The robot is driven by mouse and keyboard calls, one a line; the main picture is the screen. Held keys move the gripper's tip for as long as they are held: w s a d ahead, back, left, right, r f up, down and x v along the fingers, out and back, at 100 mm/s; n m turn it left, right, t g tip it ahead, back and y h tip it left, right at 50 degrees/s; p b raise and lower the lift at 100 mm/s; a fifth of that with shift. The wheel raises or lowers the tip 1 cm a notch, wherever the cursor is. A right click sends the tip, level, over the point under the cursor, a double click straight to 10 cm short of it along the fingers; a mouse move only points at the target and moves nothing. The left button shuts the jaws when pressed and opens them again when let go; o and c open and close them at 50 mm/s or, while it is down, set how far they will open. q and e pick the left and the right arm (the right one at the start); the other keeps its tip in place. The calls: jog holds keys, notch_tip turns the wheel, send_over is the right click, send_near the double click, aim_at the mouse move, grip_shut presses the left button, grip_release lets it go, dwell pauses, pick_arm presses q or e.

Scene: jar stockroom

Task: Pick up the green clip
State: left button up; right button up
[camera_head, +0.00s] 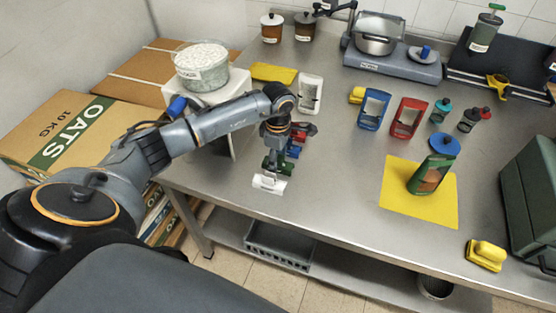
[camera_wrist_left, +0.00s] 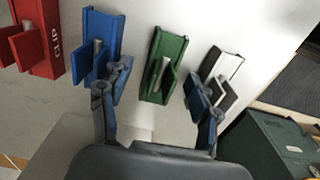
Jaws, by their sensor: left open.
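The green clip (camera_wrist_left: 176,58) lies in a row of clips, between a blue clip (camera_wrist_left: 100,32) and a white and black clip (camera_wrist_left: 226,68). A red clip (camera_wrist_left: 38,35) is at the far left of the wrist view. My left gripper (camera_wrist_left: 158,80) is open, with one finger on each side of the green clip in that view. In the head view my left gripper (camera_head: 277,150) points down above the row and partly hides it. The green clip (camera_head: 284,169) shows just behind the white clip (camera_head: 269,183). My right gripper is not in view.
The clips are near the front left edge of the steel table (camera_head: 335,185). A white label holder (camera_head: 310,92) stands behind them. A yellow mat (camera_head: 440,212) with a green bottle (camera_head: 428,178) lies to the right. Bare tabletop lies between.

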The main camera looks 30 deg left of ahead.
pick_arm(q)
jog(key=c, duration=0.9)
jog(key=shift+c, duration=0.2)
